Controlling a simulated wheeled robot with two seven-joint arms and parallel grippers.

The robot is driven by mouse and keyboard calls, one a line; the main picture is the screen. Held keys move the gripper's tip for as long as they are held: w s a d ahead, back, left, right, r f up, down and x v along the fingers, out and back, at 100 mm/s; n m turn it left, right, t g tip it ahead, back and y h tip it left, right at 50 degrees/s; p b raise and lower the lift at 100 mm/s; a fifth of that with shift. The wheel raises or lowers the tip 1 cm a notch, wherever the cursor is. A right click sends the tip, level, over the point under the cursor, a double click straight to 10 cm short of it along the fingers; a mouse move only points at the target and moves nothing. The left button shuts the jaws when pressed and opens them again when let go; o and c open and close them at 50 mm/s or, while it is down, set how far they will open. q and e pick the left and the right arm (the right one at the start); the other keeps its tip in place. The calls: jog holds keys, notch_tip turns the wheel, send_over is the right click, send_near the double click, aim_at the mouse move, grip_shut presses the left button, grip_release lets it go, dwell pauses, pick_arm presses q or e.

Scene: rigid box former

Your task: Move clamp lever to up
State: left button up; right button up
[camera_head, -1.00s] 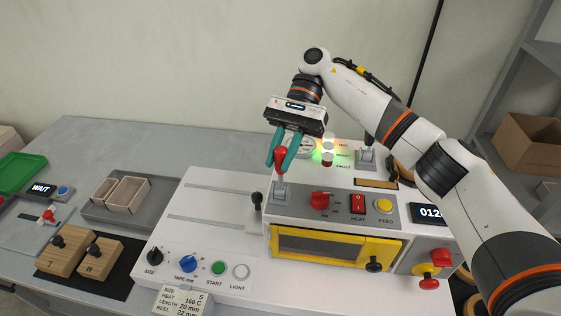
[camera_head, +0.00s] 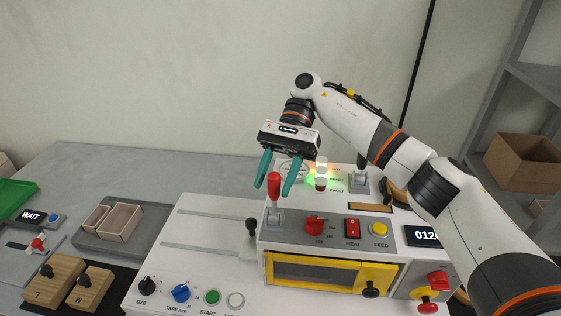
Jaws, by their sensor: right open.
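A red-handled lever (camera_head: 274,186) stands about upright on a grey bracket at the left end of the machine's grey control panel (camera_head: 335,235); its label cannot be read. My right gripper (camera_head: 274,190) comes down from above and behind it. Its two teal fingers are spread, one on each side of the red handle in the picture, with gaps between. They appear apart from the handle, though the depth is hard to judge. A second lever with a dark handle (camera_head: 360,160) stands at the panel's back right. My left gripper is out of view.
The panel holds a red knob (camera_head: 314,226), a red HEAT switch (camera_head: 352,229) and a yellow FEED button (camera_head: 379,229). A black-knobbed lever (camera_head: 252,226) stands just left. A lit indicator stack (camera_head: 321,180) is close behind. The white bed (camera_head: 205,225) at left is clear.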

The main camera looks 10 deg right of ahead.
jog(key=shift+w+d+r, duration=0.25)
jog(key=shift+w+r, duration=0.1)
jog(key=p+v, duration=0.1)
jog(key=v, duration=0.2)
jog(key=shift+w+d+r, duration=0.1)
jog(key=shift+w+r, duration=0.05)
jog(key=shift+r, duration=0.15)
jog(key=shift+w+d+r+p, duration=0.15)
jog(key=shift+w+r+p, duration=0.15)
jog(key=shift+p, duration=0.9)
jog(key=shift+w+d+r+p, duration=0.3)
jog(key=shift+w+p, duration=0.1)
jog(key=shift+p, duration=0.45)
jog(key=shift+w+d, duration=0.15)
jog(key=shift+c, duration=0.4)
